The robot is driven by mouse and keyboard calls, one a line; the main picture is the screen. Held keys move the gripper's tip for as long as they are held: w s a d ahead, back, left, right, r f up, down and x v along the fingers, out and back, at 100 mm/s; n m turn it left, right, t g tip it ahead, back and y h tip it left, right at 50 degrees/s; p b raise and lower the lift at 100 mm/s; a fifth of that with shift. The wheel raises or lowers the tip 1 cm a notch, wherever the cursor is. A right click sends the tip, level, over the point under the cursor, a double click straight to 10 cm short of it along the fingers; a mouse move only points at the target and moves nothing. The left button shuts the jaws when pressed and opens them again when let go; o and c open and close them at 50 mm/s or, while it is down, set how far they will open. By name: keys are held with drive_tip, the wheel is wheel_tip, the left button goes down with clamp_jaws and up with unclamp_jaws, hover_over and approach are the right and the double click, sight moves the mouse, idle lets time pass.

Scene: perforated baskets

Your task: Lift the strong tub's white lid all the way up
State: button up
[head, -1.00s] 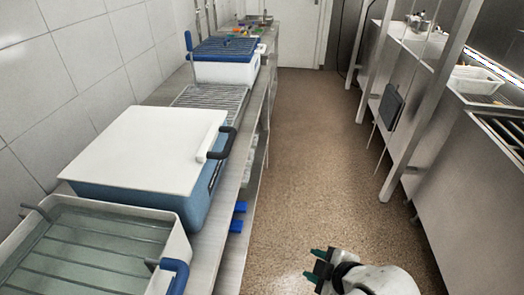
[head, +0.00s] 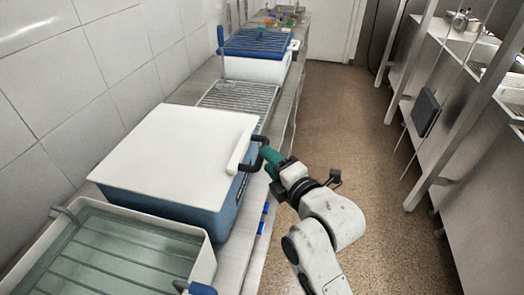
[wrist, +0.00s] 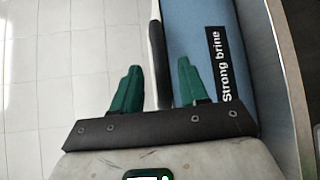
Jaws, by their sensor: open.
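The strong tub (head: 222,208) is a blue box on the counter, labelled "Strong brine" in the wrist view (wrist: 226,65). Its white lid (head: 175,145) lies flat and closed on top. A black handle (head: 261,141) sticks out from the lid's right edge. My gripper (head: 268,157) is at this handle, coming from the aisle side. In the wrist view my gripper (wrist: 157,88) is open, with its green fingers on either side of a narrow white-and-black edge (wrist: 158,50) of the lid or handle. I cannot tell whether a finger touches it.
An open, water-filled tub (head: 120,255) stands in front. The tiled wall (head: 70,90) borders the left. The aisle floor (head: 345,130) is clear.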

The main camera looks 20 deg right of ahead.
drive_tip(key=shift+w+a+f, duration=0.1)
drive_tip(key=shift+w, duration=0.6)
drive_tip(key=shift+w+a+f, duration=0.15)
drive_tip(key=shift+w, duration=0.6)
drive_tip(key=shift+w+a+f, duration=0.1)
drive_tip(key=shift+w, duration=0.6)
clamp_jaws()
